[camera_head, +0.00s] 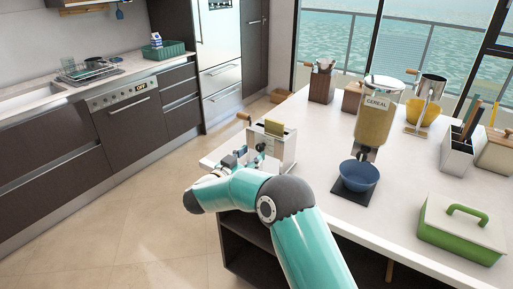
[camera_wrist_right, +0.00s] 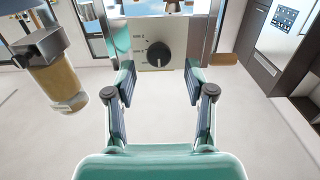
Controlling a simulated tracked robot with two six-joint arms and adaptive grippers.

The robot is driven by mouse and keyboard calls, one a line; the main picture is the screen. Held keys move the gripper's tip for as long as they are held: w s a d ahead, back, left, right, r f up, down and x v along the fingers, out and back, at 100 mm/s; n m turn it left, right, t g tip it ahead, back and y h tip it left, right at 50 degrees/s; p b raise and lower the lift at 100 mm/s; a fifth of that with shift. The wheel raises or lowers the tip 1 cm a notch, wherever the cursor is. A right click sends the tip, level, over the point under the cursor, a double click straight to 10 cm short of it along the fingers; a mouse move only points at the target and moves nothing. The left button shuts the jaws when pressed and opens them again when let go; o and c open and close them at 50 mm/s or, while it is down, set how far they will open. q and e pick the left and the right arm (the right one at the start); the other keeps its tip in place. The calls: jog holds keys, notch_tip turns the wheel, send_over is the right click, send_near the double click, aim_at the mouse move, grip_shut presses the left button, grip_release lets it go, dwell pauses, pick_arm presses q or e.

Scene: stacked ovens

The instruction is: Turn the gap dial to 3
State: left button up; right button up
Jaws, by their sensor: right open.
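The gap dial is a black round knob (camera_wrist_right: 159,54) on the pale metal front of a small machine, in the upper middle of the right wrist view. Small labels stand to its left; they are too small to read surely, and so is the dial's setting. The machine (camera_head: 284,146) stands near the left edge of the island counter in the head view, with a wooden-knobbed crank. My right gripper (camera_wrist_right: 160,87) is open and empty, its fingers on either side of the dial's line and apart from the knob. It also shows beside the machine in the head view (camera_head: 240,159). My left gripper is out of view.
The white island counter (camera_head: 310,170) holds a cereal dispenser (camera_head: 376,120) above a blue bowl (camera_head: 359,175), right of the machine. A green box with a handle (camera_head: 462,228) stands at the near right. A dark kitchen run with an oven (camera_head: 130,115) is at left, across open floor.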

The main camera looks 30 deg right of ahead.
aim_at(258, 148)
jog(key=shift+x, duration=1.5)
grip_shut()
